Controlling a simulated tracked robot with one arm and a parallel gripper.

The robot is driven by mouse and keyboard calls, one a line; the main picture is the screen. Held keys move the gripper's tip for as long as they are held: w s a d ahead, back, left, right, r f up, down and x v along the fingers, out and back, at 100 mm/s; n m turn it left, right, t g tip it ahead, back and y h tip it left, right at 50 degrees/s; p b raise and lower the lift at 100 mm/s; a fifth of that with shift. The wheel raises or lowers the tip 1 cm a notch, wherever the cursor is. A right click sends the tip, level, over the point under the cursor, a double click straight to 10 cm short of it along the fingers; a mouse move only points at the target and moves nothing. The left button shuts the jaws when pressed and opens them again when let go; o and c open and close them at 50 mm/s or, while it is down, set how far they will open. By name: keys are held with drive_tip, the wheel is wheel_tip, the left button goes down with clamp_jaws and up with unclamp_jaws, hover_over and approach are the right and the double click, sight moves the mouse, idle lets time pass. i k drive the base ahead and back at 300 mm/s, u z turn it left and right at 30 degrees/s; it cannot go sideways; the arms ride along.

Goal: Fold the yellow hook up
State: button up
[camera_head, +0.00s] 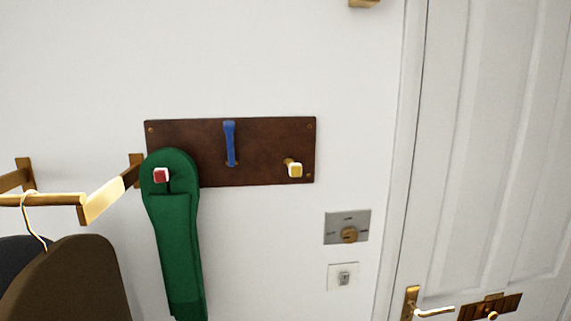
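The yellow hook (294,169) is at the right end of a dark brown wooden board (265,150) on the white wall. It sticks out from the board toward me, with its square yellow end facing the camera. Nothing hangs on it. A blue hook (229,143) in the middle of the board stands upright against it. A red hook (161,175) at the left end sticks out and carries a green strap-like item (177,230). My gripper is not in the picture.
A brass rail (45,200) with a hanger and dark garments (72,285) juts out at the left. A grey dial plate (347,227) and a small switch (343,277) sit below right of the board. A white door (500,150) stands at the right. The wall around the yellow hook is clear.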

sight(295, 170)
drive_tip(key=u, duration=1.3)
drive_tip(key=k, duration=0.9)
drive_tip(key=z, duration=1.05)
drive_tip(key=i, duration=1)
